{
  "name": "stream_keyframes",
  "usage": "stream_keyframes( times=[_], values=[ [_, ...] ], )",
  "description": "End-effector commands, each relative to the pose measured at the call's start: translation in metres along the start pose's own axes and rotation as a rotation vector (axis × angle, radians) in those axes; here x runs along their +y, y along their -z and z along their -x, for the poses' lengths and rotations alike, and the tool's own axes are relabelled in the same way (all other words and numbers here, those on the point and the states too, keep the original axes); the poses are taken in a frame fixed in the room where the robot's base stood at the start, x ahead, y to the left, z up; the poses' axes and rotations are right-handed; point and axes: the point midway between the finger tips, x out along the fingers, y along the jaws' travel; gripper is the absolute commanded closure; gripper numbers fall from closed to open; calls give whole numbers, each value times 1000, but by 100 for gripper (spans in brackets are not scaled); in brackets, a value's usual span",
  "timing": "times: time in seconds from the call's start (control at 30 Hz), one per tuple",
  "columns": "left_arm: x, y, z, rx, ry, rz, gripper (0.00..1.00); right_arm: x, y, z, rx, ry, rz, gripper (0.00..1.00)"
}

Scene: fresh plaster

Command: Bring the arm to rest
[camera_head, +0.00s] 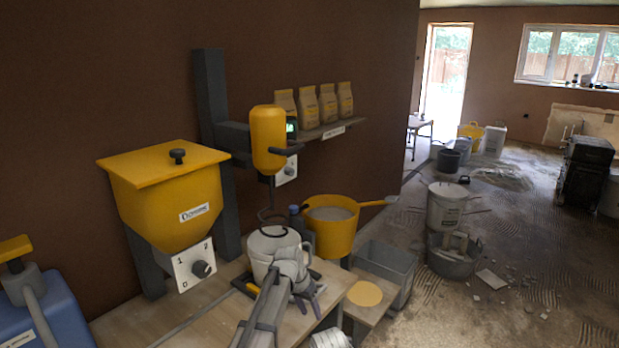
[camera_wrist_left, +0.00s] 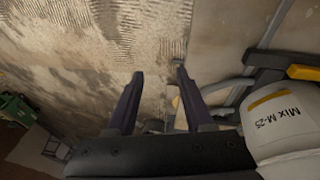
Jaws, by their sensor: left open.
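My left gripper (camera_head: 309,304) is at the front edge of the wooden bench (camera_head: 215,310), just in front of a white bucket (camera_head: 262,245). In the left wrist view its two dark fingers (camera_wrist_left: 158,100) stand apart with nothing between them, and the floor shows beyond. The bucket, labelled "Mix M-25", also shows close at the right of the left wrist view (camera_wrist_left: 285,125). My left arm hides part of the bucket and bench. My right gripper is not in view.
A yellow mixer (camera_head: 268,140) hangs above the bucket. A yellow hopper (camera_head: 165,200) stands to the left. A yellow pan (camera_head: 332,232), a grey crate (camera_head: 385,268) and a stand with a pale round disc (camera_head: 365,294) are to the right.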

Motion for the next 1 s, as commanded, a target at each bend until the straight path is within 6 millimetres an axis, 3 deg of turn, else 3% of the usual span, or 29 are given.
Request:
stream_keyframes(
  times=[0.03,0.2,0.57,0.63,1.0],
  values=[
    [26,-50,4,-37,21,16,48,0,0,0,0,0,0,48],
    [68,-149,15,-146,109,91,48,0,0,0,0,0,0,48],
    [110,-298,42,-272,276,209,48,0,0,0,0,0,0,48],
    [110,-281,63,-271,275,213,48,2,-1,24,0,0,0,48],
    [122,-262,137,-269,273,211,48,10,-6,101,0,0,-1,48]
  ],
)
